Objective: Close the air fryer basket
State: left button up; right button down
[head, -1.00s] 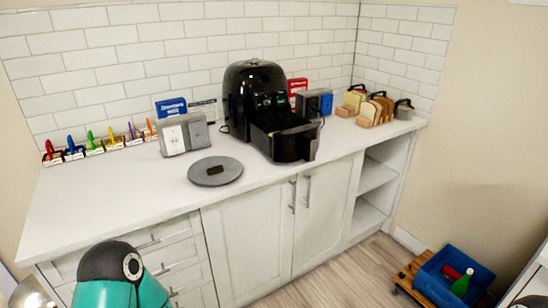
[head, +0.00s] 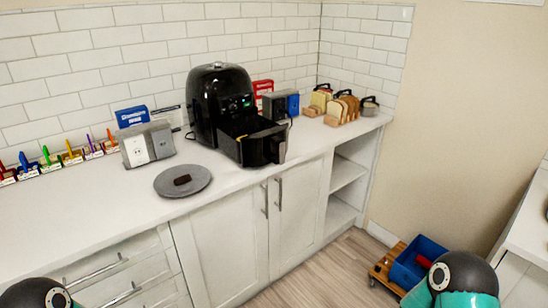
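The black air fryer (head: 215,92) stands on the white counter against the tiled wall. Its basket (head: 254,141) is pulled out toward the front right, with its handle end near the counter's front edge. Dark arm parts of mine with teal show at the bottom left and bottom right. Neither my left nor my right gripper shows in the head view. Nothing of mine touches the fryer or the basket.
A grey round plate with a brown item (head: 182,180) lies left of the basket. A grey outlet box (head: 146,143) stands behind it. Bread racks (head: 341,107) are at the right. A blue crate (head: 407,268) on a wooden dolly sits on the floor. The counter's left front is clear.

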aim_at(266, 142)
jog(key=i, duration=0.9)
jog(key=z, duration=0.05)
